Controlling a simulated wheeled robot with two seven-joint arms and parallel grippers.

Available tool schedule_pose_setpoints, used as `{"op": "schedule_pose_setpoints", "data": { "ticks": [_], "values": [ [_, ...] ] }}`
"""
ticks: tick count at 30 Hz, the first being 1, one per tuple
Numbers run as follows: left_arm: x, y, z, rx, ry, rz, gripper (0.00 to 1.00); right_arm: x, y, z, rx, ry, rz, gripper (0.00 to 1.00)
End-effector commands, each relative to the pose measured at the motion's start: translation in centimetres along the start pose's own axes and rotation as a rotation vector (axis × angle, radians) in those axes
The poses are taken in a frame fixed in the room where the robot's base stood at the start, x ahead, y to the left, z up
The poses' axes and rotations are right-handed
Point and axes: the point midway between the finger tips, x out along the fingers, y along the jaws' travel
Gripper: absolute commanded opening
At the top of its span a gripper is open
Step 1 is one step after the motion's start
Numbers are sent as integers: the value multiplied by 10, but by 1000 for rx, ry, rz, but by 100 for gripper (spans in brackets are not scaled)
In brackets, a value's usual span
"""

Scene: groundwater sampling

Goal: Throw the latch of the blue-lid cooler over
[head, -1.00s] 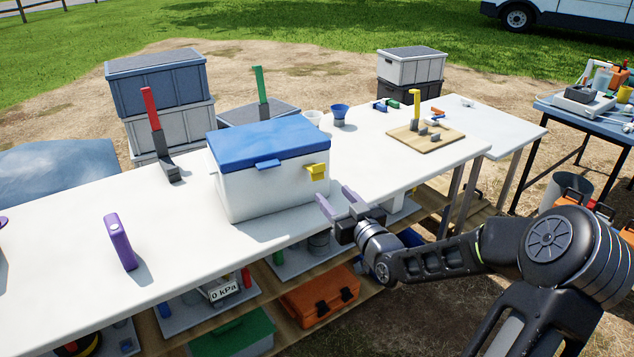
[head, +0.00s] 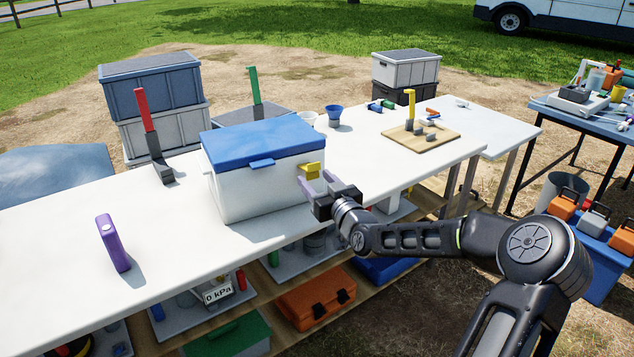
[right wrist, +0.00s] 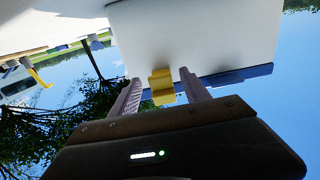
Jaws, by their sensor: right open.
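The cooler (head: 255,188) is a white box with a shut blue lid (head: 262,142), standing on the white table. Its yellow latch (head: 311,171) is on the right end, just below the lid; it also shows in the right wrist view (right wrist: 162,86). My right gripper (head: 322,184) is open at the cooler's right end. In the right wrist view its two fingers (right wrist: 160,90) stand on either side of the yellow latch, with gaps visible; contact cannot be told. My left gripper is not in view.
A purple object (head: 114,243) stands on the table (head: 60,250) front left. A wooden board (head: 452,136) with a yellow-handled fixture lies right. The table in front of the cooler is clear.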

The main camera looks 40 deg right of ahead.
Motion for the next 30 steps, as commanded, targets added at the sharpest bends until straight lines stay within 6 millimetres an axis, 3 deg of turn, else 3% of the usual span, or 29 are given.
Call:
{"op": "schedule_pose_setpoints", "data": {
  "ticks": [2,22,30],
  "values": [
    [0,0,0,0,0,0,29,0,0,0,0,0,0,55],
    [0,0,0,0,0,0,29,0,0,0,0,0,0,0],
    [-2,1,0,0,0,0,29,0,0,-2,-1,-5,0,0]
  ]
}}
